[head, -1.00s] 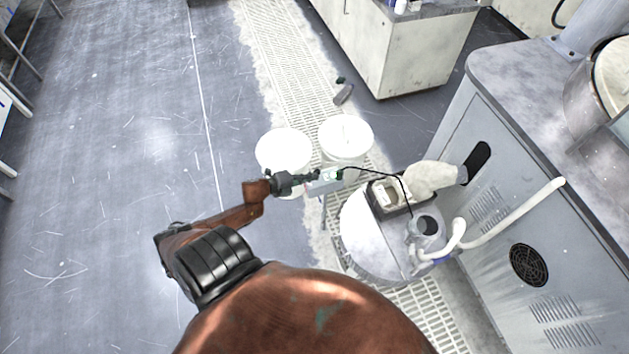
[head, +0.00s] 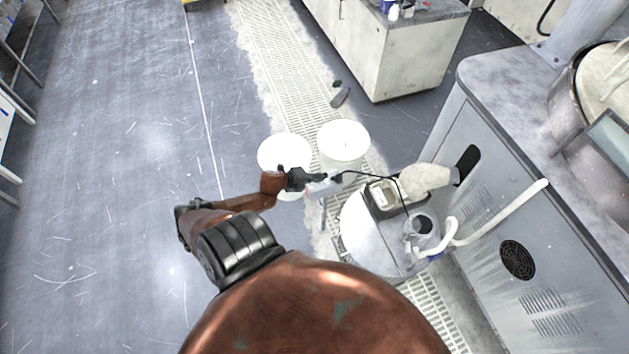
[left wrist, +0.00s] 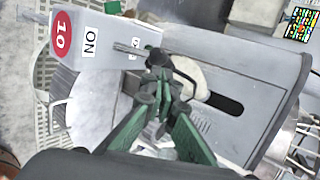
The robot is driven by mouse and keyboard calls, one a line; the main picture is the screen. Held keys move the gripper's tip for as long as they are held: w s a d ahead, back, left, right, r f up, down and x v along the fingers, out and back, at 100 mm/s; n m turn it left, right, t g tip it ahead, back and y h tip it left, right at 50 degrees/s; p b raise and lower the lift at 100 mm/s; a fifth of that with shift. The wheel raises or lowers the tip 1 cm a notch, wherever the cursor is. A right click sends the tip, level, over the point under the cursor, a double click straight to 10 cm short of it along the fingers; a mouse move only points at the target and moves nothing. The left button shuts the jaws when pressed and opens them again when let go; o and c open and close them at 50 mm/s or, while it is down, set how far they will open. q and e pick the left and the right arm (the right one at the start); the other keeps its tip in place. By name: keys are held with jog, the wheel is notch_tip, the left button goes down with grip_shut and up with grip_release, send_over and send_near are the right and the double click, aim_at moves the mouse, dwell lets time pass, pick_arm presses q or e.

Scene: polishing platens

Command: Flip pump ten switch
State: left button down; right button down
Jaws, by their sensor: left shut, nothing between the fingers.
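The pump switch box (head: 326,187) is a small pale box on a stand beside a white drum in the head view. In the left wrist view the grey box (left wrist: 90,48) carries a red round "10" label (left wrist: 62,33) and an "ON" label (left wrist: 90,41). A metal toggle lever (left wrist: 130,50) sticks out of its face. My left gripper (left wrist: 157,62) is shut with nothing between its fingers, its tips beside the lever; I cannot tell whether they touch. In the head view this gripper (head: 316,177) is at the box. My right gripper is not in view.
A drum (head: 365,240) with a pump, black cable and white hoses stands right of the box. Two white buckets (head: 343,140) stand behind it. A grey machine cabinet (head: 500,200) bounds the right. The floor at left is open.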

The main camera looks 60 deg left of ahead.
pick_arm(q)
jog(key=shift+r+p, duration=0.3)
jog(key=shift+r, duration=0.2)
jog(key=s+d+r+p, duration=0.3)
jog(key=s+r+p, duration=0.1)
jog(key=s+r, duration=0.4)
jog(key=shift+s+r, duration=0.4)
jog(key=shift+r, duration=0.15)
dwell(0.3)
